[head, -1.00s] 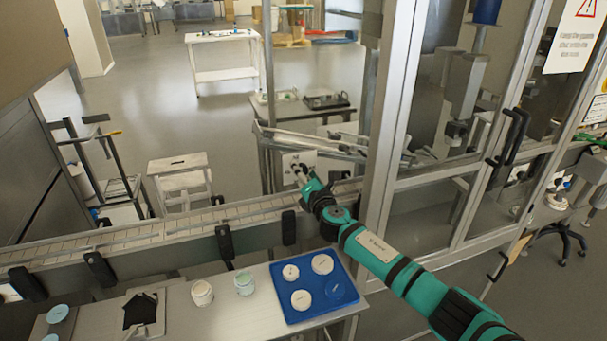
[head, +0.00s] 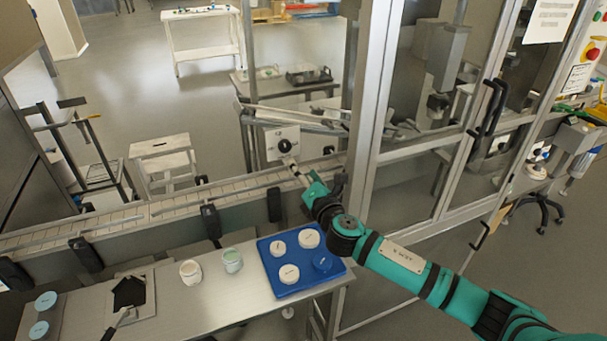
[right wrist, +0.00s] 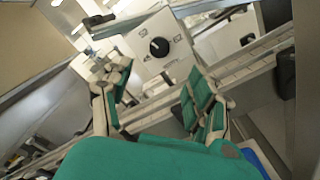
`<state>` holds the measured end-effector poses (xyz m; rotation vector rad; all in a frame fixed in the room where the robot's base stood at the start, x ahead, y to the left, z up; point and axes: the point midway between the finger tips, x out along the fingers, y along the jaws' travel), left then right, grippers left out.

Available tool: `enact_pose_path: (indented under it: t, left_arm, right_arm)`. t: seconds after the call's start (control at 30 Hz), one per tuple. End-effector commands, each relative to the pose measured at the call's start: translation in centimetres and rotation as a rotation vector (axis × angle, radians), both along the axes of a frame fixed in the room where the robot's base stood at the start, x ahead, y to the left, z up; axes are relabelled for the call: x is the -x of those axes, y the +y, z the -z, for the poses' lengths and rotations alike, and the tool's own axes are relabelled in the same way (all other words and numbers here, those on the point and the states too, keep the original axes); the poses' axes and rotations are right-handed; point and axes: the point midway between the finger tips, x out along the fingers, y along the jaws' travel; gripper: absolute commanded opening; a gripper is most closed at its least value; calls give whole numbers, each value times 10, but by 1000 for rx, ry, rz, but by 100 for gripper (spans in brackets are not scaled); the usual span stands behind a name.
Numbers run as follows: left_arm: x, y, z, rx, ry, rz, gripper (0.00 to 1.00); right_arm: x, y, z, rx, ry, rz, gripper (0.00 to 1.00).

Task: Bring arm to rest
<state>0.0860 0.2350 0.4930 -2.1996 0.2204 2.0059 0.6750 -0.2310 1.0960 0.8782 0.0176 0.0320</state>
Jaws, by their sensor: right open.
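My right arm comes in from the lower right of the head view. Its gripper (head: 297,172) is over the conveyor, just below a white panel with a black knob (head: 283,143). In the right wrist view my right gripper (right wrist: 158,95) has its fingers apart, with nothing between them; the knob panel (right wrist: 158,47) lies beyond the fingers, apart from them as far as I can tell. My left gripper is not in view.
The conveyor (head: 120,222) runs behind the steel table (head: 220,308). A blue tray (head: 287,290) with white lids and a blue lid is below my right arm. Two jars (head: 191,271) stand left of it. A metal-framed glass enclosure (head: 365,110) rises close to the arm's right.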

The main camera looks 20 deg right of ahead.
Motion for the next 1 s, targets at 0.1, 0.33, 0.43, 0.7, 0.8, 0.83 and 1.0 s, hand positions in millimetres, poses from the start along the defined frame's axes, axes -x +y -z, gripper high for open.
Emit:
enact_pose_path:
  t: [0.1,0.33,0.43,0.7,0.8,0.83,1.0]
  left_arm:
    - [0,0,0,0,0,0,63]
    - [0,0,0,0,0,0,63]
    - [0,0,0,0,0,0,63]
    - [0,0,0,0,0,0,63]
    - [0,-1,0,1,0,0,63]
    - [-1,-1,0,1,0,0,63]
    - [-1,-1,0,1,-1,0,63]
  right_arm:
    - [3,-1,0,1,-1,1,59]
    - [3,0,0,1,-1,1,59]
    - [3,0,0,0,-1,1,59]
    - [38,11,34,-274,104,74,59]
    - [85,17,72,-593,237,198,59]
    - [102,17,84,-697,283,248,59]
    - [205,18,141,-1198,515,577,59]
